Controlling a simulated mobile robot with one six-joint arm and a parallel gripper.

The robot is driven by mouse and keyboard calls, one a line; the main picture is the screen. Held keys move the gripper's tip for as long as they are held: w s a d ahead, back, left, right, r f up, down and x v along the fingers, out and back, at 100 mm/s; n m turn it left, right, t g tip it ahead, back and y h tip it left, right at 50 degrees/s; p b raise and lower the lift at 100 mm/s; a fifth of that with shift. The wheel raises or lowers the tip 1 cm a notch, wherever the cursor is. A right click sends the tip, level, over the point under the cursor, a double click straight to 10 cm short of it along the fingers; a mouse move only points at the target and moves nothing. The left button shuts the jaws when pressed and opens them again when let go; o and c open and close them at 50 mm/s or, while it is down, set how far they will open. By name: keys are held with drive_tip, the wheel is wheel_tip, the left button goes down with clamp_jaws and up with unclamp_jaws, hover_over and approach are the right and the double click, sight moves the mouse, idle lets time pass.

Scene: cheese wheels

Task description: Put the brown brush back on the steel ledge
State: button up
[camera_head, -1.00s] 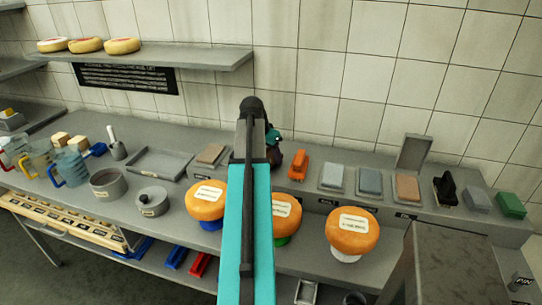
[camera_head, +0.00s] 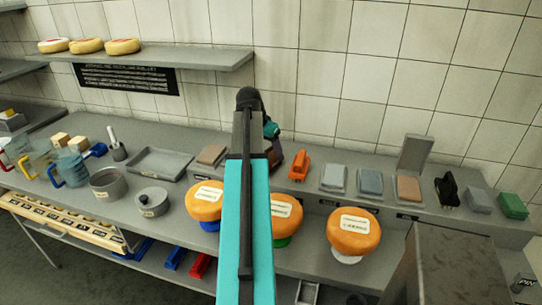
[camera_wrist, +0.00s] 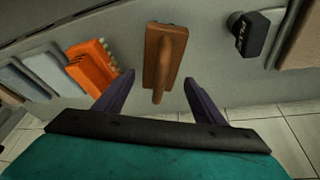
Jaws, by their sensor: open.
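The brown brush (camera_wrist: 160,62) shows in the wrist view, resting on the grey steel ledge (camera_wrist: 215,55) with its handle pointing toward my gripper. My gripper (camera_wrist: 158,78) is open, with one dark purple finger on each side of the brush handle end and visible gaps between. Nothing is held between the fingers.
An orange brush (camera_head: 299,165) stands close to the right of my gripper; it also shows in the wrist view (camera_wrist: 92,68). Several blocks line the ledge farther right. A tan block (camera_head: 212,154) lies left. Orange-topped cheese wheels (camera_head: 354,234) stand in front. The tiled wall (camera_head: 320,90) is behind.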

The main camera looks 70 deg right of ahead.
drive_tip(key=shift+b+v, duration=0.8)
drive_tip(key=shift+v, duration=3.45)
